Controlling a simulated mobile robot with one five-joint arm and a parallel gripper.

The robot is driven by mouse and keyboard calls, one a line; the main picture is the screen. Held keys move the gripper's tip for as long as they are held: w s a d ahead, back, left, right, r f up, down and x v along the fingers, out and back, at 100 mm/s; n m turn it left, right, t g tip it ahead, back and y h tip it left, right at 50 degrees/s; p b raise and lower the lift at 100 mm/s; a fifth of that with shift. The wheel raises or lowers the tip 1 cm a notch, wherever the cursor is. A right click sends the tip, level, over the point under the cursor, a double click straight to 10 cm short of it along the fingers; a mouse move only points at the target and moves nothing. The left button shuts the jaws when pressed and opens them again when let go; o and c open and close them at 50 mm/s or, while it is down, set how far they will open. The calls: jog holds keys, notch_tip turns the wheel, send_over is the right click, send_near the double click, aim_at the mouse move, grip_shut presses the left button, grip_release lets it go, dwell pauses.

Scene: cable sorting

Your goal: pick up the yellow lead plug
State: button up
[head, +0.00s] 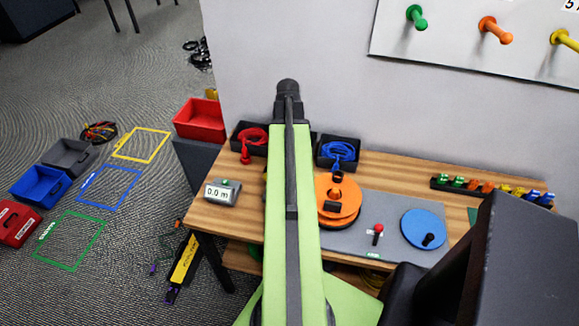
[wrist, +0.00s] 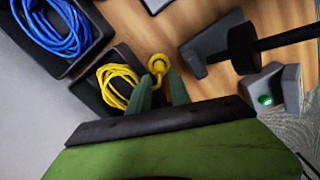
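The yellow lead plug (wrist: 158,65) is a round yellow end piece in the wrist view, on the wooden bench beside a black tray. Its yellow cable coil (wrist: 118,86) lies in that tray. In the head view my green arm hides the gripper and most of the yellow lead.
A blue coil (wrist: 52,28) lies in a neighbouring tray. A grey box with a green button (wrist: 266,99) and a dark grey piece (wrist: 212,50) stand to the right in the wrist view. In the head view, a red coil (head: 252,138) and an orange reel (head: 335,190) flank my arm.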

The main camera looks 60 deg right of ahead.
notch_tip(320, 180, down, 4)
jog(key=b, duration=0.2)
jog(key=shift+b, duration=0.35)
jog(key=shift+r, duration=0.15)
grip_shut()
